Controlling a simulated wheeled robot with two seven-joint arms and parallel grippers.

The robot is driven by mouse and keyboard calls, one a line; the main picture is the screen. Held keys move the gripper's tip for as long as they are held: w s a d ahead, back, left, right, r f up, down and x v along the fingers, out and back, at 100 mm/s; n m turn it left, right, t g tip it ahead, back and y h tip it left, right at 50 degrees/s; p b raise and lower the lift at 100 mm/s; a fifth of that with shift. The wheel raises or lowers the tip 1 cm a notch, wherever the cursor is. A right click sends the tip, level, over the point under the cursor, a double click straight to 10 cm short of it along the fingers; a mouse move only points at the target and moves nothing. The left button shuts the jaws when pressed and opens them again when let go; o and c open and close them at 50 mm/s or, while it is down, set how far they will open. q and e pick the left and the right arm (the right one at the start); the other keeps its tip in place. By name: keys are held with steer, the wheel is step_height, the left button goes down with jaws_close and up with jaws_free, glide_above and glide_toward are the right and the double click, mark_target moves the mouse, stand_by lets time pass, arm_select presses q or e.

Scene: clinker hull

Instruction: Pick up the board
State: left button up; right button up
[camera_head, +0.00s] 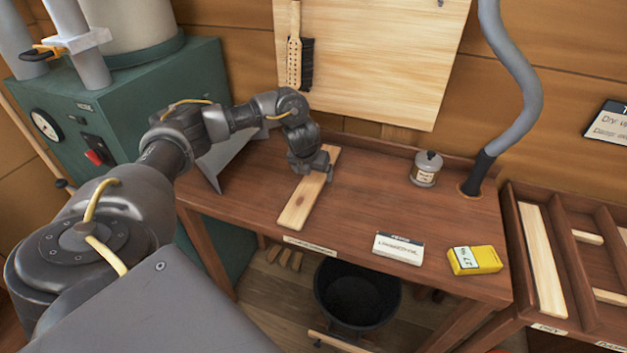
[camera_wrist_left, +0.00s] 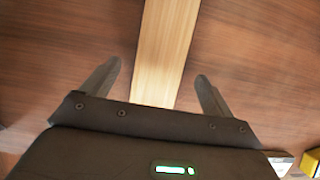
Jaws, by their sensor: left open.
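The board (camera_head: 304,205) is a long, narrow piece of pale wood. It lies flat on the brown workbench (camera_head: 375,215), angled from the front edge toward the back. My left gripper (camera_head: 313,178) is over the board's middle to far part in the head view and hides some of it. In the left wrist view the board (camera_wrist_left: 165,50) runs between the two open fingers of my left gripper (camera_wrist_left: 158,88), with a gap on each side. The fingers hold nothing. My right gripper is in neither view.
A lidded jar (camera_head: 426,170), a white card (camera_head: 398,248) and a yellow packet (camera_head: 475,260) stand to the right on the bench. A grey hose (camera_head: 518,85) rises behind them. A divided rack (camera_head: 590,270) holds other pale strips. A black bucket (camera_head: 357,295) is below.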

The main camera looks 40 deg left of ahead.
mark_target(317, 182)
arm_select(q)
steer(key=x, duration=0.2)
steer(key=shift+w+a+f, duration=0.1)
steer(key=shift+w+f, duration=0.1)
steer(key=shift+f, duration=0.05)
steer(key=c, duration=1.2)
steer(key=shift+r, duration=0.15)
steer(key=shift+r+b, duration=0.35)
steer(key=shift+r, duration=0.2)
steer(key=r, duration=0.1)
steer(key=d+r, duration=0.1)
steer(key=r, duration=0.2)
steer(key=shift+s+d+b, duration=0.25)
steer(key=shift+d+b, duration=0.05)
steer(key=shift+d, duration=0.1)
steer(key=s+d+r+p, duration=0.3)
steer(key=d+r, duration=0.4)
steer(key=d, duration=0.4)
steer(key=shift+s+d+r, duration=0.3)
steer(key=shift+s+r, duration=0.05)
steer(key=shift+s, duration=0.3)
